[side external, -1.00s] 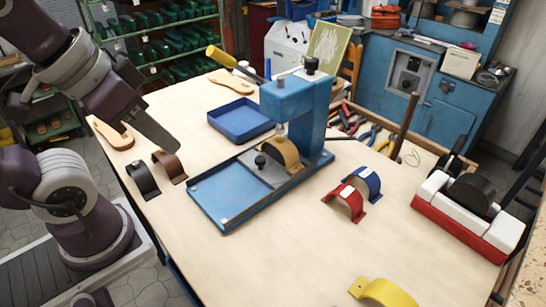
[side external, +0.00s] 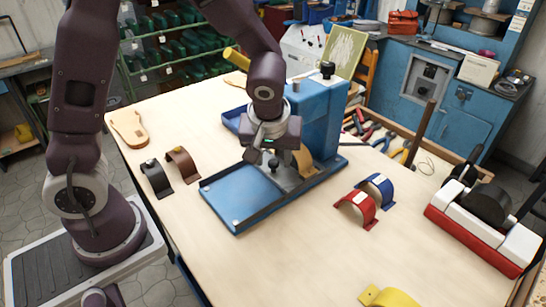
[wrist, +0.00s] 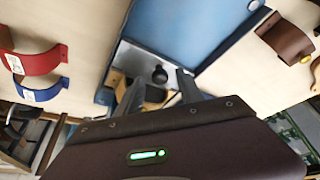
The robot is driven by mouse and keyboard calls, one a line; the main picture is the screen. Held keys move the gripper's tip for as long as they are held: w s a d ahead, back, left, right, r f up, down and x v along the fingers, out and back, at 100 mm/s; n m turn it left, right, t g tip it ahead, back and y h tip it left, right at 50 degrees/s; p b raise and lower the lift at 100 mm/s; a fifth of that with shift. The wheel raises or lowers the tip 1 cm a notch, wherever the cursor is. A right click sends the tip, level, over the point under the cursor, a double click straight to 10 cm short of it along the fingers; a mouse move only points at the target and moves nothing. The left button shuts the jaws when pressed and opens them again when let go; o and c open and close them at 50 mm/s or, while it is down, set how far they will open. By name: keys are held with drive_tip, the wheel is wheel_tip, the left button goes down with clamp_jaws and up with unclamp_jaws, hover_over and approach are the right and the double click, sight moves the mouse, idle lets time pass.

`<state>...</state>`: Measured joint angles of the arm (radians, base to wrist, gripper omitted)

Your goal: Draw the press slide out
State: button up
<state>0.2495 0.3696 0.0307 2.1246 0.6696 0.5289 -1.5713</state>
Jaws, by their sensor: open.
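The blue press (side external: 318,105) stands on the table, with a long blue base tray (side external: 240,192) reaching to the front left. The grey press slide, which shows in the wrist view (wrist: 130,54), lies in that tray under the press head. Its black knob (wrist: 159,74) stands upright on it. A tan strap (side external: 304,160) sits arched on the slide under the head. My gripper (side external: 270,158) points down over the slide. It is open, and in the wrist view the knob appears between its fingertips. I cannot tell whether a finger touches it. My gripper hides part of the slide in the side view.
Black (side external: 156,180) and brown (side external: 184,166) straps stand left of the press. Red (side external: 357,207) and blue (side external: 377,188) straps stand to its right. A blue tray (side external: 232,118) lies behind my gripper. The table in front of the base tray is clear.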

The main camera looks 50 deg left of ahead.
drive_tip(key=shift+f, duration=0.15)
clamp_jaws()
idle(1.4)
